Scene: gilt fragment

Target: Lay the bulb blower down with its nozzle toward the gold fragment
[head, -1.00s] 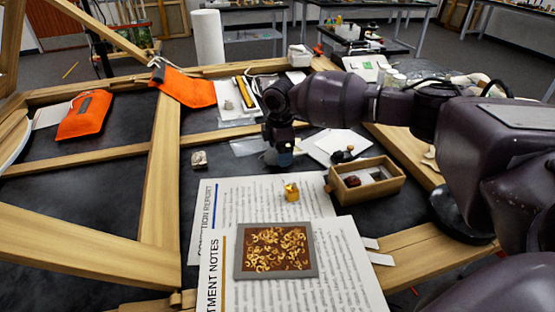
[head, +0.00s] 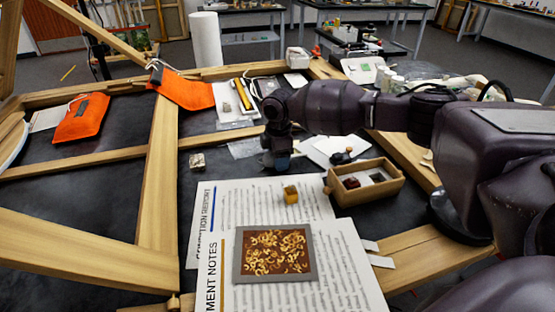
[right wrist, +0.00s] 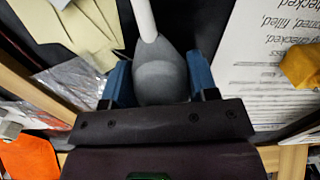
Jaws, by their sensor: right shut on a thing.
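My right gripper (head: 277,160) is low over the dark work surface, behind the printed sheets in the head view. In the right wrist view its blue fingers (right wrist: 160,82) are shut on the grey bulb blower (right wrist: 160,76), whose pale nozzle (right wrist: 146,20) points to the top of that picture. In the head view the arm and gripper hide the blower. A small gold block (head: 290,194) sits on a printed sheet, right of and nearer than the gripper; a yellow-gold piece also shows in the right wrist view (right wrist: 302,68). My left gripper is out of view.
A framed panel with gold curls (head: 240,262) lies on the front sheet. A wooden box (head: 372,197) with small items stands to the right. A small pale block (head: 198,161) lies left of the gripper. Wooden beams (head: 160,190) cross the surface. Orange pouches lie further back.

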